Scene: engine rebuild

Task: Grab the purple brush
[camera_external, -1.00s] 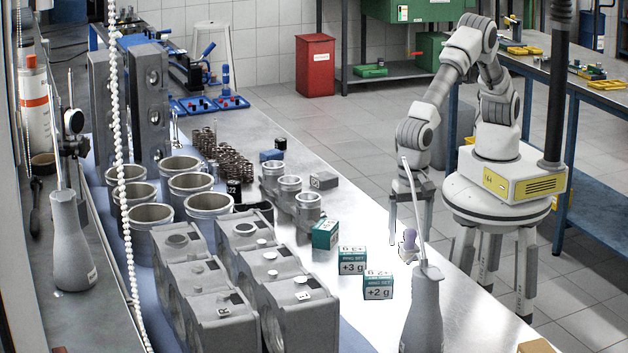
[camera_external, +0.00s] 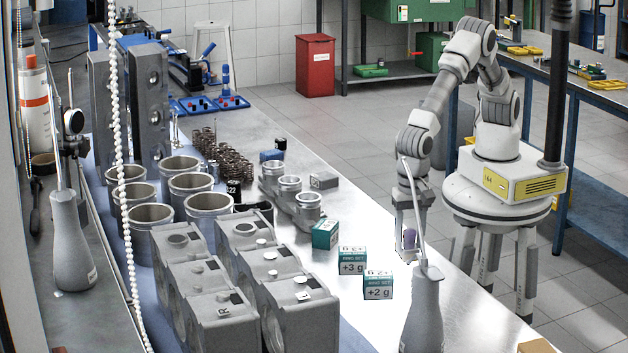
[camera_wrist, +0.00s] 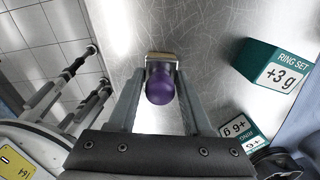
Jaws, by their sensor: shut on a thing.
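The purple brush (camera_wrist: 160,86) is between the two fingers of my gripper (camera_wrist: 162,72) in the wrist view. Its rounded purple end faces the camera, and a pale tan edge shows just beyond it. In the external view the brush (camera_external: 409,237) is a small purple shape between the fingertips of my gripper (camera_external: 410,240), over the right part of the metal bench. The gripper is shut on the brush. The lower part of the brush is hard to see, and I cannot tell whether it still touches the bench.
Teal ring set boxes (camera_external: 352,261) stand left of the gripper. A grey long-spouted bottle (camera_external: 424,310) stands in front, its thin spout crossing the view of my gripper. Engine blocks (camera_external: 300,308) and cylinder liners (camera_external: 208,203) fill the bench's left side.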

